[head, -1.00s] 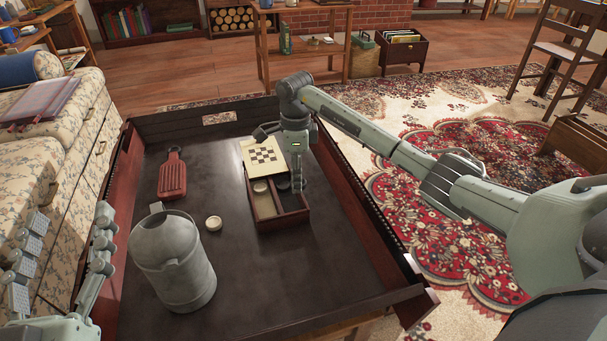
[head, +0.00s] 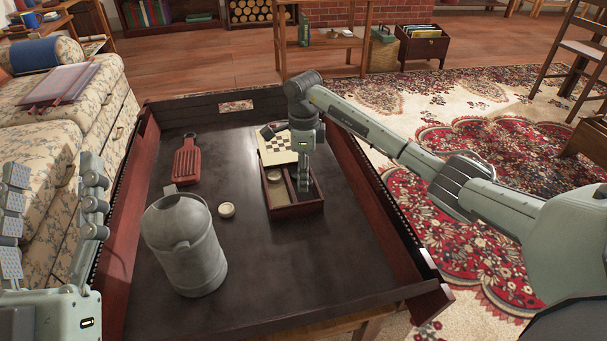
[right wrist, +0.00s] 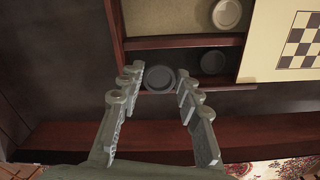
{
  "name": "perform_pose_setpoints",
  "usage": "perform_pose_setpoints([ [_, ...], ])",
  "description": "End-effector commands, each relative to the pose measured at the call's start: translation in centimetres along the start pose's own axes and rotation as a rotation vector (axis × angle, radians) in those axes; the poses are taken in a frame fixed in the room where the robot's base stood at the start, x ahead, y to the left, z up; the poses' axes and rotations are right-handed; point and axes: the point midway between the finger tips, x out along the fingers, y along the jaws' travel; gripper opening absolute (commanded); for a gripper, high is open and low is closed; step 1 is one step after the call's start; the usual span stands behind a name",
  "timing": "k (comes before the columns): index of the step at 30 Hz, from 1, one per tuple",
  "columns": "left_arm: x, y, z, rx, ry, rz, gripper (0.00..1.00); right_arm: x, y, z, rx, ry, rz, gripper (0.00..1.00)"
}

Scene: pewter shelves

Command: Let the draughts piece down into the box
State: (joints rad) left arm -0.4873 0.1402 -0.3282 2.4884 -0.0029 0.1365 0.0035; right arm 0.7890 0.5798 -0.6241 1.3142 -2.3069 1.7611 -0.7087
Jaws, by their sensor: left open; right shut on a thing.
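The box (head: 297,212) is a reddish-brown two-compartment tray on the dark table; its left compartment has a pale floor, its right one is dark. My right gripper (head: 304,193) points down over the right compartment. In the right wrist view, the gripper (right wrist: 159,80) is shut on a dark round draughts piece (right wrist: 160,79) between its fingertips, seen against the box's rim. Another dark piece (right wrist: 213,62) lies in the dark compartment, and a light piece (right wrist: 226,14) in the pale one. I cannot tell the held piece's height. My left gripper (head: 52,200) is open and empty at the left edge.
A checkered board (head: 279,148) lies behind the box. A grey metal jug (head: 185,245), a loose light piece (head: 227,210) and a red slatted paddle (head: 186,162) are to its left. Raised walls (head: 375,190) surround the tabletop.

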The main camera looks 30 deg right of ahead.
Motion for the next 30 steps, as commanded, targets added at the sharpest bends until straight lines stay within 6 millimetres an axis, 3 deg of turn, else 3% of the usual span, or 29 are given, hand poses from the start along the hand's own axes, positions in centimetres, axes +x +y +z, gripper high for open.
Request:
perform_pose_setpoints([
  [2,0.0,0.0,0.0,0.000,0.000,0.000,0.59,0.0,0.0,0.0,0.000,0.000,0.000,0.20],
  [3,0.0,0.0,0.0,0.000,0.000,0.000,0.59,0.0,0.0,0.0,0.000,0.000,0.000,0.36],
  [9,0.0,0.0,0.0,0.000,-0.001,0.000,0.59,0.0,0.0,0.0,0.000,0.000,0.000,0.58],
  [20,0.0,0.0,0.0,0.001,-0.002,0.000,0.59,-0.7,-0.1,-0.1,0.000,0.001,-0.002,0.58],
  [30,0.0,0.0,0.0,0.000,-0.002,0.000,0.59,-7.2,-0.1,0.0,0.000,0.000,-0.005,0.58],
])
